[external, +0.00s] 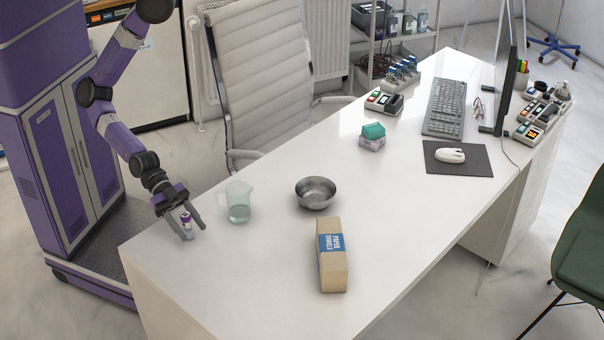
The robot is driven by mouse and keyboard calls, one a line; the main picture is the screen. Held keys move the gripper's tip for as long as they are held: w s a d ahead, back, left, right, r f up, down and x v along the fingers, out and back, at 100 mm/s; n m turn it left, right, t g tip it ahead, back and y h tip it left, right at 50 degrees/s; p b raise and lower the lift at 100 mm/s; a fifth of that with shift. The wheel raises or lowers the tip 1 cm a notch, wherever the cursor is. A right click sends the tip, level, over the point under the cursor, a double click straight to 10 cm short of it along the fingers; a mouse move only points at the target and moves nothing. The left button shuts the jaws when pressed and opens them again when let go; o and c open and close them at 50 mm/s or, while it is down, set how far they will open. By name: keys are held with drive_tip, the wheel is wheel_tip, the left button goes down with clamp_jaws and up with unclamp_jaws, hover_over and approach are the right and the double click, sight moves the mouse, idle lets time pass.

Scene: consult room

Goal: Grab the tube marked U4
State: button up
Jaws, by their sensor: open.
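A small tube with a purple cap (187,225) stands upright near the left edge of the white desk. Its label is too small to read, so I cannot tell whether it is marked U4. My gripper (194,231) is open, reaching down from the left, with its fingers around the tube's sides. I cannot tell whether the fingers touch it. Part of the tube is hidden by the gripper.
A clear jug (239,204) stands close to the right of my gripper. A metal bowl (315,193) and a paper towel pack (332,262) are farther right. The desk (240,290) is clear in front. A chair (262,70) stands behind.

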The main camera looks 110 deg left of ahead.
drive_tip(key=shift+x, duration=1)
clamp_jaws()
drive_tip(key=shift+r, duration=0.2)
